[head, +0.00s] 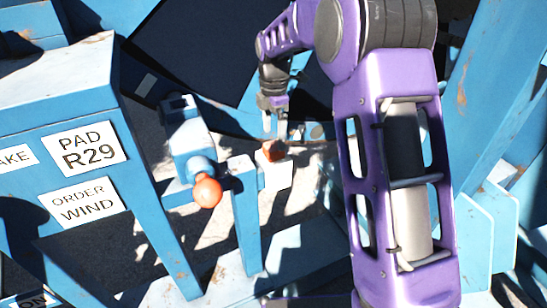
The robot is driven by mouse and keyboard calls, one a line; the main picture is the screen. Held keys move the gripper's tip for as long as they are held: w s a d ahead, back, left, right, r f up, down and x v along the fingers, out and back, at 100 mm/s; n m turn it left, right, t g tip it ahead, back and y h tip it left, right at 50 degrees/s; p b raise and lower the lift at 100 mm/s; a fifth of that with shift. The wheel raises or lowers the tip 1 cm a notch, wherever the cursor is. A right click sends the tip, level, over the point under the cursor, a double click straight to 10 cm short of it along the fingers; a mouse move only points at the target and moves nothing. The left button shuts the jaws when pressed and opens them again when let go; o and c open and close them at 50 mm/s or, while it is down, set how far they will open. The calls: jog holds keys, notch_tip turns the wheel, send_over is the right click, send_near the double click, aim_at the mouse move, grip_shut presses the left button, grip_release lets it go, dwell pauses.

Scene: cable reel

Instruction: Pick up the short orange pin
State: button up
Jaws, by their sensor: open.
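A small orange piece (273,150) shows just below my gripper (276,132), near the middle of the head view. It looks short, but its full shape is too small to tell. My gripper points down with its jaws open, its fingertips close to the piece; I cannot tell whether they touch it. A larger round orange knob (207,191) sits on the end of a blue fitting, left of and nearer than the gripper.
A blue cabinet (60,120) with labels "PAD R29" and "ORDER WIND" stands at left. A blue post (246,225) stands below the gripper. Blue beams (490,110) rise at right. Dark and sunlit ground lies between them. My purple arm hides much of the right middle.

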aim_at(274, 145)
notch_tip(274, 145, down, 5)
jog(key=shift+f+b, duration=0.1)
jog(key=shift+b, duration=0.45)
grip_shut()
